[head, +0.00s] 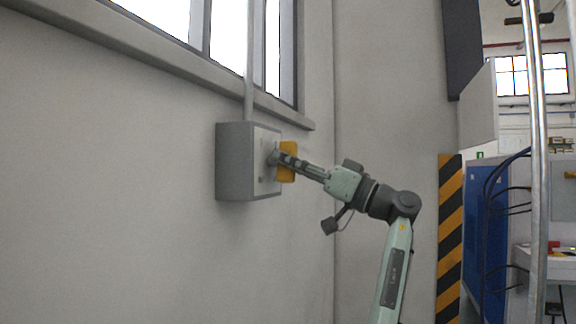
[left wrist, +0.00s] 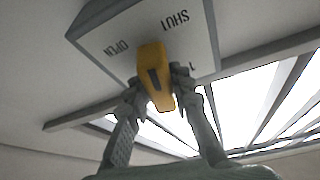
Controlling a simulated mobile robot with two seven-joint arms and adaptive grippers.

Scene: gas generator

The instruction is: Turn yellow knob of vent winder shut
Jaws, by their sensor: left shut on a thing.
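The vent winder is a grey box (head: 236,162) on the wall under the window. Its yellow knob (head: 288,176) sticks out from the right-hand face. My left gripper (head: 279,158) reaches it from the right. In the left wrist view the knob (left wrist: 151,57) has a dark slot-like mark, and its long side runs nearly up and down the picture. My left gripper's fingers (left wrist: 156,87) are closed on both sides of it. The box face (left wrist: 135,28) carries upside-down OPEN and SHUT lettering on either side of the knob. My right gripper is not in view.
A thin grey pipe (head: 249,60) rises from the box past the window ledge (head: 180,68). A black-and-yellow striped post (head: 449,240), a blue panel (head: 484,230) and a metal pole (head: 538,150) stand at the right. The wall below the box is clear.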

